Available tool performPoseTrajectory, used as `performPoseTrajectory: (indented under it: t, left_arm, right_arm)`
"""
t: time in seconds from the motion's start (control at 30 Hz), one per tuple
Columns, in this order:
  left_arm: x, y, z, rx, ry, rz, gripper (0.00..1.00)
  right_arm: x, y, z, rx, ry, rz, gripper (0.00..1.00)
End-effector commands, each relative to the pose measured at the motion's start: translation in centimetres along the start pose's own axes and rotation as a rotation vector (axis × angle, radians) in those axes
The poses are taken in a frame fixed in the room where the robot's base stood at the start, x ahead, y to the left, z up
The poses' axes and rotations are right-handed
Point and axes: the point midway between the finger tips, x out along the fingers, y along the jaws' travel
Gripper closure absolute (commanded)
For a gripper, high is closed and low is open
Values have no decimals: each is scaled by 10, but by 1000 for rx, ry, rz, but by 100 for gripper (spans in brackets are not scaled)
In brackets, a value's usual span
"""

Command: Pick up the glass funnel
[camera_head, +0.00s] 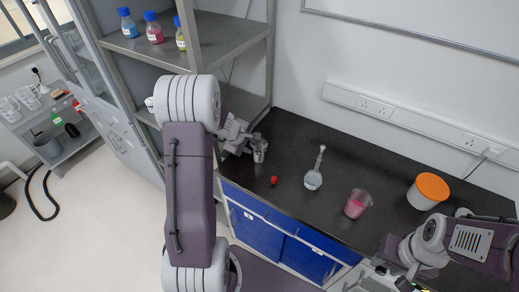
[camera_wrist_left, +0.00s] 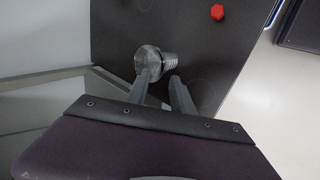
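A small clear glass piece with a ribbed end, likely the glass funnel (camera_head: 260,151), stands or lies on the black bench by my left gripper (camera_head: 245,143). In the left wrist view the glass piece (camera_wrist_left: 149,58) is at the fingertips, and the fingers of my left gripper (camera_wrist_left: 162,76) stand apart. One finger overlaps its wide part and the other is close to its ribbed end; I cannot tell whether they touch it. My right gripper (camera_head: 388,277) is low at the right front, and its fingers are not clear.
A red stopper (camera_head: 274,181) lies near the bench front, also in the left wrist view (camera_wrist_left: 217,12). A metal shelf (camera_head: 150,45) rises at left.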

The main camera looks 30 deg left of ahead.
Motion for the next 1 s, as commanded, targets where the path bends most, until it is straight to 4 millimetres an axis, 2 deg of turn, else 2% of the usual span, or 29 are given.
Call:
performPoseTrajectory:
  t: [0.13, 0.3, 0.4, 0.63, 0.67, 0.73, 0.77, 1.0]
  left_arm:
    - [8, -1, 0, 0, 0, -1, 72]
    - [40, -2, 0, -1, -1, -1, 72]
    - [50, -1, 0, 1, 0, 0, 72]
    - [52, -1, 0, 1, 1, 1, 72]
    - [52, -1, 0, 1, 1, 1, 77]
    - [52, -1, 0, 1, 1, 1, 97]
    - [52, -1, 0, 1, 1, 1, 100]
    - [52, -1, 0, 1, 1, 1, 100]
  right_arm:
    - [2, 0, 0, 0, 0, 0, 64]
    - [6, 0, 1, 0, 0, 0, 64]
    - [6, 0, 1, 0, 0, 0, 64]
    - [6, 0, 1, 0, 0, 0, 64]
    - [6, 0, 1, 0, 0, 0, 64]
    - [6, 0, 1, 0, 0, 0, 64]
    - [6, 0, 1, 0, 0, 0, 64]
    - [6, 0, 1, 0, 0, 0, 64]
